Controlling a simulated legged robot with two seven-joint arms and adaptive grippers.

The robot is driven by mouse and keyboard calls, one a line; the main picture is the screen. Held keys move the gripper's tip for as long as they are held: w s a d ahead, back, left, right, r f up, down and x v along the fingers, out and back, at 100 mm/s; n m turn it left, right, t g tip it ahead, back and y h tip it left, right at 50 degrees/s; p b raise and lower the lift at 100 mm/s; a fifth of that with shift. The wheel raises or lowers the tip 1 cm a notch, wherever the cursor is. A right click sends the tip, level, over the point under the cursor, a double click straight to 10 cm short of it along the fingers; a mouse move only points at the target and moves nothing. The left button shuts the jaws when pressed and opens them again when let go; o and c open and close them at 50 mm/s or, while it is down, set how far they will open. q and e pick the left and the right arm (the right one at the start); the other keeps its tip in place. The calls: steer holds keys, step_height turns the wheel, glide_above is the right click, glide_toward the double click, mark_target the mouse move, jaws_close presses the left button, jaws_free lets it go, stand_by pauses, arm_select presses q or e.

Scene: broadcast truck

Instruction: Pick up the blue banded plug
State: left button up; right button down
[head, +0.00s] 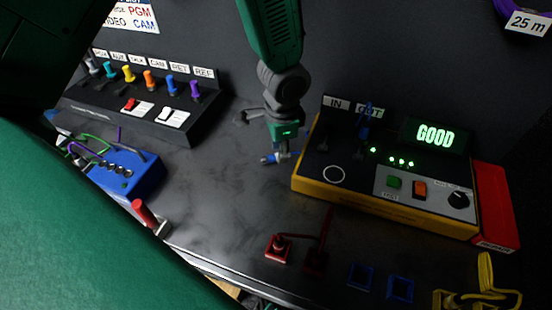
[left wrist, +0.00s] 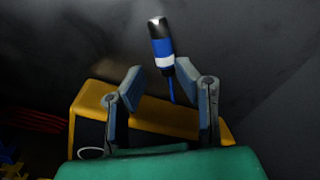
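The blue plug with a white band (head: 268,159) lies on the dark bench, left of the yellow tester (head: 385,204). In the left wrist view the plug (left wrist: 162,50) shows its metal tip, blue body and white band, with a thin blue tail toward the gripper. My left gripper (head: 263,140) is just above and beside it, partly covering it in the head view. In the left wrist view the fingers (left wrist: 160,76) are open and apart, and the plug's body lies beyond the fingertips, roughly in line with the gap. My right gripper does not show.
The tester has a lit GOOD display (head: 435,137) and a blue plug (head: 364,124) upright at OUT. A black panel (head: 150,125) with several coloured plugs stands at the back left. A blue box (head: 128,176) with cables is left. Red and blue square sockets line the front.

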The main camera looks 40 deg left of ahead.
mark_target(274, 154)
arm_select(q)
steer(key=shift+w+a+f, duration=0.1)
steer(key=shift+a+f, duration=0.05)
steer(key=shift+f, duration=0.5)
steer(key=shift+a+f, duration=0.15)
steer(key=shift+f, duration=0.45)
steer(key=shift+a+f, duration=0.2)
steer(key=shift+a, duration=0.25)
steer(key=c, duration=0.5)
steer(key=shift+d+r, duration=0.1)
steer(key=shift+d, duration=0.3)
jaws_close()
